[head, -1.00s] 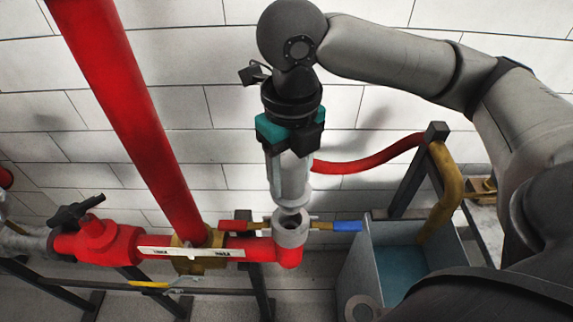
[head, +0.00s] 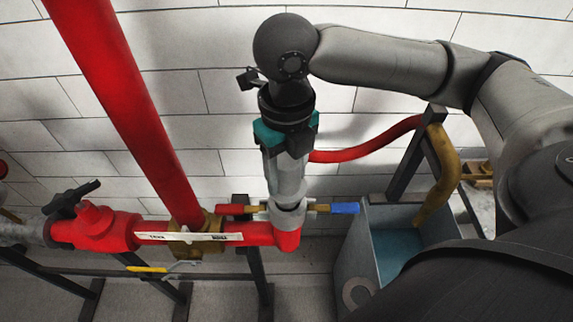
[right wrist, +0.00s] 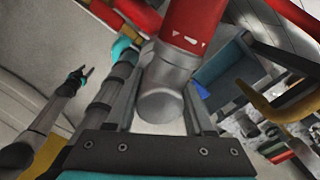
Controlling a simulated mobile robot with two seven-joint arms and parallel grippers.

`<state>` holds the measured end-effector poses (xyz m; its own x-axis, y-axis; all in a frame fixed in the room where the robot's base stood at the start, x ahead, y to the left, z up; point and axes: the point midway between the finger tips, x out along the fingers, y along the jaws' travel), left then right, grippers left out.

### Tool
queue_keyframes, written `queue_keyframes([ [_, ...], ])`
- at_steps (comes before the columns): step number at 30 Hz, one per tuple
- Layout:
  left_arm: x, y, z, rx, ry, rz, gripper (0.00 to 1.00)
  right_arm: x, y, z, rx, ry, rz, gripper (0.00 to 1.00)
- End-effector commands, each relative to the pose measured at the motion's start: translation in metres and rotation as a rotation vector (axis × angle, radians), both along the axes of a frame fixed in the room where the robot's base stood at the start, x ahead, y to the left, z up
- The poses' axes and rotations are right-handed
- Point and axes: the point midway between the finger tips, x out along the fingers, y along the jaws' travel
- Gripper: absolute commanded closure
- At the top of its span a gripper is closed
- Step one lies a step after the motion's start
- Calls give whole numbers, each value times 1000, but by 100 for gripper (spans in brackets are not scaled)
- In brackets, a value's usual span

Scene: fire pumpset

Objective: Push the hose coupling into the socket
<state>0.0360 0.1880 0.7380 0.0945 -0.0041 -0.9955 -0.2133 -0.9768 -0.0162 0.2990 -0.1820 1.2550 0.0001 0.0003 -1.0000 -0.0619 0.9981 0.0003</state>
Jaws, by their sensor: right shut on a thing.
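The hose coupling (head: 287,182) is a grey metal cylinder, upright in the head view. Its lower end meets the grey ring-shaped socket (head: 287,217) on top of the red pipe elbow, with no gap showing. How deep it sits is hidden. My right gripper (head: 286,152) is shut on the coupling from above.
A thick red pipe (head: 135,100) rises left of the socket. Levers with a red handle (head: 232,210) and a blue handle (head: 344,208) flank the socket. A grey tank (head: 350,260) and a yellow pipe (head: 443,175) stand to the right.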

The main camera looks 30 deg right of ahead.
Motion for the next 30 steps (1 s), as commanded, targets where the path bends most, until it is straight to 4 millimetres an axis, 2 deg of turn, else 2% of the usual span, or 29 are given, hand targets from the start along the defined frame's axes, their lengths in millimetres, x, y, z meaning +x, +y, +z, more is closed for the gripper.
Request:
queue_keyframes([
  [15, 0, 0, -12, 0, 1, 0, 50, 0, 0, -32, 1, -1, 0, 100],
  [30, -1, 0, -14, 0, 2, 0, 50, 1, 0, -37, 0, -3, 0, 100],
])
